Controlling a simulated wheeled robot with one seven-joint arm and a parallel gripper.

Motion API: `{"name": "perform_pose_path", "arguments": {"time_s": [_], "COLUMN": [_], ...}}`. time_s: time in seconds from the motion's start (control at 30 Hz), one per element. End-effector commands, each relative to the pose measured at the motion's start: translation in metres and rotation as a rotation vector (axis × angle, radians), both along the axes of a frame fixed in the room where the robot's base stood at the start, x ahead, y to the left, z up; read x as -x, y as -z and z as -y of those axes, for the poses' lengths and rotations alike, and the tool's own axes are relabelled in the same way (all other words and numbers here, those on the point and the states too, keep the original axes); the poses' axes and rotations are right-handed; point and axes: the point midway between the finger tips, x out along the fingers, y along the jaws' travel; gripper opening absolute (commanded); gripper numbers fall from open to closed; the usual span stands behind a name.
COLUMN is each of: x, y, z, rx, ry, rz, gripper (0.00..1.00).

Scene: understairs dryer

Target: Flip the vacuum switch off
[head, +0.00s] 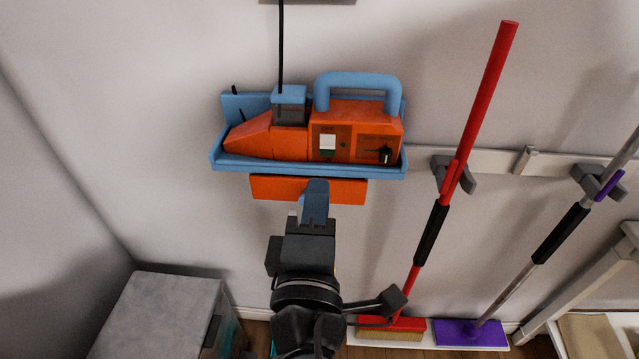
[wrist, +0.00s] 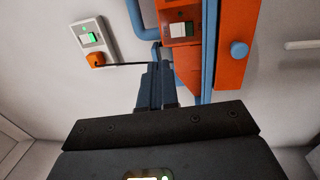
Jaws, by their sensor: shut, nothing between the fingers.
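The orange vacuum (head: 270,142) sits in a blue wall tray (head: 300,167). Its front has a white rocker switch (head: 327,142) with a dark green lower part, left of a black knob (head: 385,155). In the wrist view the switch (wrist: 181,29) shows at top centre, on the orange body beyond my fingers. My gripper (head: 316,187) is shut and empty, below the switch in the head view, in front of the orange box under the tray. In the wrist view my blue fingertips (wrist: 155,70) are together, apart from the switch.
An orange box (head: 275,187) with a blue knob (wrist: 238,49) hangs under the tray. A wall socket (wrist: 90,36) has a lit green switch and an orange plug (wrist: 95,60) with a black cord. A red broom (head: 484,90) and a purple mop (head: 470,332) hang right. A grey box (head: 160,310) stands lower left.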

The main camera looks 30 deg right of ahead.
Motion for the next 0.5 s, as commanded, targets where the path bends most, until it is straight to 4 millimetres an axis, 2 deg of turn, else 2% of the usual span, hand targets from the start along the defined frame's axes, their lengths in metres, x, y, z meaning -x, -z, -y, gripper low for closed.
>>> {"name": "perform_pose_path", "arguments": {"time_s": [0.2, 0.5], "x": [0.014, 0.015], "y": [-0.002, -0.002], "z": [-0.010, -0.011], "rx": [-0.001, 0.000], "ry": [0.000, 0.000], "rz": [0.000, 0.000], "gripper": [0.00, 0.00]}}
